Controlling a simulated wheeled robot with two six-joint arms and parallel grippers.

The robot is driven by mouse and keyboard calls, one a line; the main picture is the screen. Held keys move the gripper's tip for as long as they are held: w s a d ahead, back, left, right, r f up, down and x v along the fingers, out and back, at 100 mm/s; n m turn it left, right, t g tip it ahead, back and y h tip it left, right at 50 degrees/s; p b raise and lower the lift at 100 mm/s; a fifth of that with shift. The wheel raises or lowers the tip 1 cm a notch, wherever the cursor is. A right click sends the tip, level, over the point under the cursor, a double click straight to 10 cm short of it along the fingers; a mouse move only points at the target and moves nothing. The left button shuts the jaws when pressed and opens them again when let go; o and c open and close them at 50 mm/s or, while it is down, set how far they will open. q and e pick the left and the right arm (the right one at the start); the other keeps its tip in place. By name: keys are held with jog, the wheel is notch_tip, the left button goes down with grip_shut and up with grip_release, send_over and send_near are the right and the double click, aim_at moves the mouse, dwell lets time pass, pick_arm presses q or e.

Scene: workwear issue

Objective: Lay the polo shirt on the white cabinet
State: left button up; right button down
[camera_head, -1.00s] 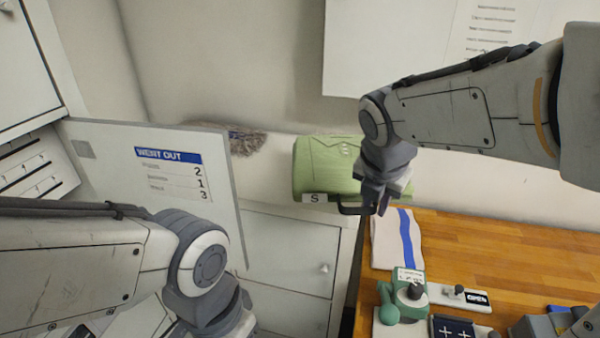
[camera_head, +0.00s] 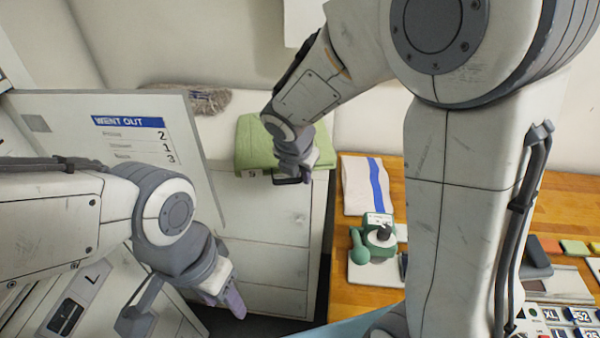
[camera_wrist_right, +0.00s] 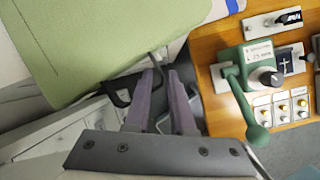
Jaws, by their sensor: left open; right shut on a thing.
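The polo shirt (camera_head: 258,143) is a green folded slab with a pale label and a dark loop at its front edge. In the head view it is over the top of the white cabinet (camera_head: 265,212); I cannot tell whether its weight rests there. In the right wrist view the shirt (camera_wrist_right: 105,40) is at upper left, beyond the fingers (camera_wrist_right: 165,80). My left gripper (camera_head: 226,303) is open and empty, low in front of the cabinet.
A "WENT OUT" board (camera_head: 130,135) stands left of the cabinet. A brown furry thing (camera_head: 195,100) is behind it. The wooden bench (camera_head: 350,262) at right holds a striped white-blue cloth (camera_head: 366,186) and a green device (camera_head: 376,240). A dark gap separates cabinet and bench.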

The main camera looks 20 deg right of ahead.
jog(key=c, duration=0.8)
grip_release()
jog(key=shift+o, duration=0.2)
jog(key=shift+s+a+r, duration=0.1)
jog(key=shift+r, duration=0.45)
jog(key=v, duration=1.1)
jog(key=s+a+f+m+g+y, duration=0.1)
jog(key=s+a+f+m, duration=0.1)
jog(key=s+m, duration=0.4)
jog(key=s+a+f+m+g+y, duration=0.1)
jog(key=s+a+f+m, duration=0.1)
jog(key=s+f+m, duration=0.2)
jog(key=s+a+f+m+g+y, duration=0.1)
jog(key=s+a+f+m+g, duration=0.1)
jog(key=s+m, duration=0.8)
jog(key=shift+s+a+f, duration=0.3)
jog(key=shift+a+f, duration=0.1)
jog(key=shift+f, duration=0.45)
